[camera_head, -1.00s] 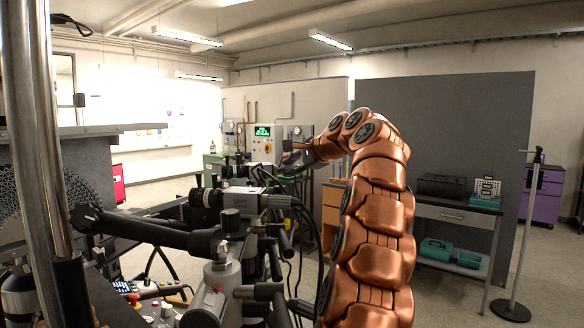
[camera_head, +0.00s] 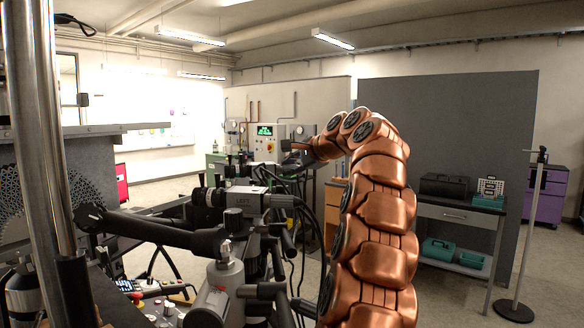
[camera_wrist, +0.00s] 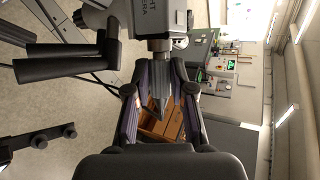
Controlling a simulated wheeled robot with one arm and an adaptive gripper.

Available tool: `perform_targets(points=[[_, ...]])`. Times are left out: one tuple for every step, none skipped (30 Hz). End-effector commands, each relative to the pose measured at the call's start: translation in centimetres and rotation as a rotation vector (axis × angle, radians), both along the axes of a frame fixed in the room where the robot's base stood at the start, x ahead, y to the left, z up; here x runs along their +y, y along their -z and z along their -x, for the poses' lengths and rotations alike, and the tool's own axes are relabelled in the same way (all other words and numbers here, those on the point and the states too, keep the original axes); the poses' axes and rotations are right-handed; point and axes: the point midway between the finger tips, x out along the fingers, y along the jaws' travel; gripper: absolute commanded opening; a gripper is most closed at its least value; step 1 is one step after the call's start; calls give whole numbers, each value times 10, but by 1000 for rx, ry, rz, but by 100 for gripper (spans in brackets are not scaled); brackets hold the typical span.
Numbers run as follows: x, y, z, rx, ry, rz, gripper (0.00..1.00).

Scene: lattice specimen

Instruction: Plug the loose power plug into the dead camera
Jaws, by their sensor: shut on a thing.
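A grey camera labelled LEFT (camera_head: 240,199) is mounted on the rig left of my arm in the head view, with dark cables behind it. A labelled camera body (camera_wrist: 165,18) shows at the top of the wrist view, just beyond my fingertips. My gripper (camera_wrist: 160,95) is shut on a dark tapered piece, which looks like the power plug (camera_wrist: 158,88), between its two fingers. The plug points toward the camera body; I cannot tell whether they touch. In the head view my gripper (camera_head: 296,155) is small and dark, and the plug cannot be made out there.
Black rig arms and knobs (camera_head: 150,230) crowd the left. Dark cables hang between the rig and my arm. A grey partition (camera_head: 450,130) and a table with a black case (camera_head: 443,186) stand at right. A slim stand (camera_head: 528,235) is farther right.

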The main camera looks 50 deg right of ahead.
Motion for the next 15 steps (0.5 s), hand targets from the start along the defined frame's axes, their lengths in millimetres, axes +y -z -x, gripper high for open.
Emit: perform_targets(points=[[1, 0, 0, 0, 0, 0, 0], [1, 0, 0, 0, 0, 0, 0], [1, 0, -1, 0, 0, 0, 0], [2, 0, -1, 0, 0, 0, 0], [2, 0, -1, 0, 0, 0, 0], [2, 0, -1, -1, 0, 0, 0], [2, 0, -1, -1, 0, 0, 0], [3, 0, -1, -1, 1, 1, 0], [3, -1, -2, -1, 1, 1, 0], [3, -1, -2, -1, 1, 1, 0], [4, -1, -2, -1, 1, 1, 0], [4, -1, -2, -1, 1, 1, 0], [4, -1, -2, -2, 1, 2, 0], [4, -1, -2, -2, 1, 2, 0], [5, -1, -3, -2, 1, 2, 0]])
